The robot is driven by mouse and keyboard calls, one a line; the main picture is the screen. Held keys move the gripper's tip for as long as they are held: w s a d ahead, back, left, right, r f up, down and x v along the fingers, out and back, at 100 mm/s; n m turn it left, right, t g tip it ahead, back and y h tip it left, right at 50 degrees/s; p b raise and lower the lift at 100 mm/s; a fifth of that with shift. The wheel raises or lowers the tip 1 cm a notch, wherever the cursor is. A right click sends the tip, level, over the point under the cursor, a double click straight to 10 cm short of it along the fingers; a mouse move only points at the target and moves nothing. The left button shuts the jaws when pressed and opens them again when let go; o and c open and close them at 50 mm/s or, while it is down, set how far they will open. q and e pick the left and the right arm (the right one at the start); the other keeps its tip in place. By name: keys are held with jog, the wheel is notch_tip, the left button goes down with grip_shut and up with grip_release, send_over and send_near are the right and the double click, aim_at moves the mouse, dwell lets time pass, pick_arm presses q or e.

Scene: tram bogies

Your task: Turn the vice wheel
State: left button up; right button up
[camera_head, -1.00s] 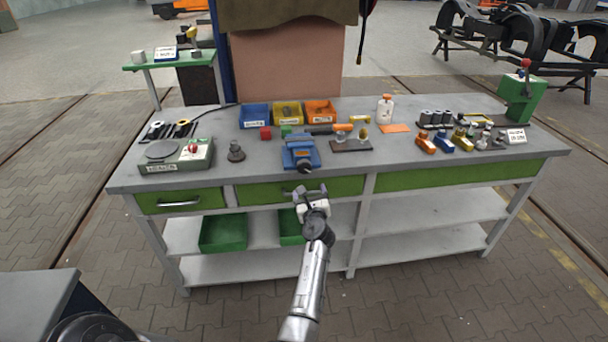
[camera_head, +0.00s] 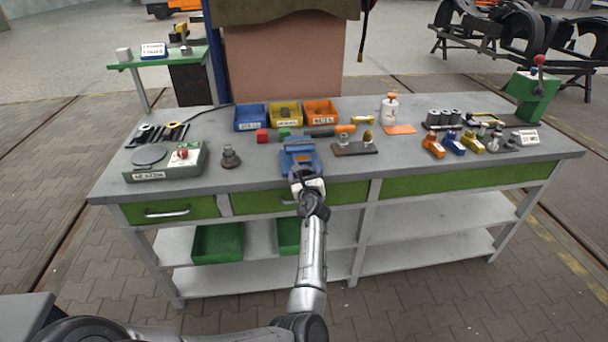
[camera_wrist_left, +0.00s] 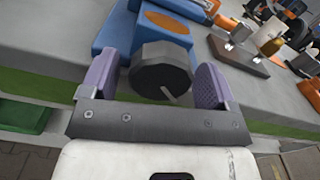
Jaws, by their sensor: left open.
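The blue vice (camera_head: 299,157) stands at the front edge of the workbench, and its blue body also shows in the left wrist view (camera_wrist_left: 120,35). Its dark round wheel (camera_wrist_left: 160,72) faces my wrist camera. My left gripper (camera_head: 305,177) is at the front of the vice. In the left wrist view my left gripper (camera_wrist_left: 158,85) is open, with one purple finger pad on each side of the wheel. Whether the pads touch the wheel cannot be told; a gap shows on the left side. In the head view the gripper hides the wheel. My right gripper is not in view.
The grey workbench (camera_head: 250,182) has green drawers below. Left of the vice are a dark knob-like part (camera_head: 230,157) and a box with a red button (camera_head: 165,160). A dark plate with small parts (camera_head: 354,148) lies close on the right. Coloured bins (camera_head: 285,115) stand behind.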

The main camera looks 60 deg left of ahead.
pick_arm(q)
jog(key=c, duration=0.9)
jog(key=shift+n, duration=0.4)
